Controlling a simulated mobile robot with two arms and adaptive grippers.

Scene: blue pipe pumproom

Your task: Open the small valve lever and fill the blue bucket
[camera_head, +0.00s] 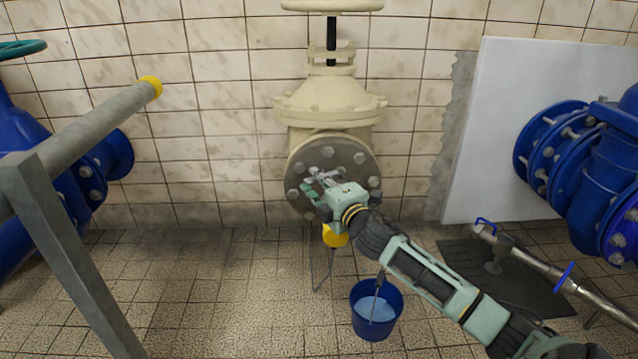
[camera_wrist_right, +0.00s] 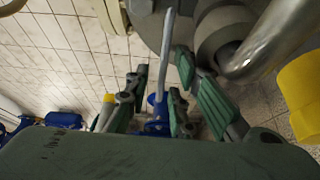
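The blue bucket (camera_head: 364,318) stands upright on the tiled floor in the head view, below and right of the flange. Its inside looks pale blue; I cannot tell for sure whether that is water. My right gripper (camera_head: 312,184) is in front of the flange of the cream valve. In the right wrist view my right gripper (camera_wrist_right: 162,85) has its green fingers spread, with a thin grey lever (camera_wrist_right: 168,45) running between them. A blue part shows at the lever's lower end. Whether a finger touches the lever is unclear. My left gripper is not in view.
The cream valve (camera_head: 330,98) with its grey flange (camera_head: 360,160) stands against the tiled wall. A yellow part (camera_head: 335,237) hangs below my right gripper. A grey rail (camera_head: 95,125) and blue pipes are at left. Blue pipework (camera_head: 590,165) and a metal pipe (camera_head: 545,268) are at right.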

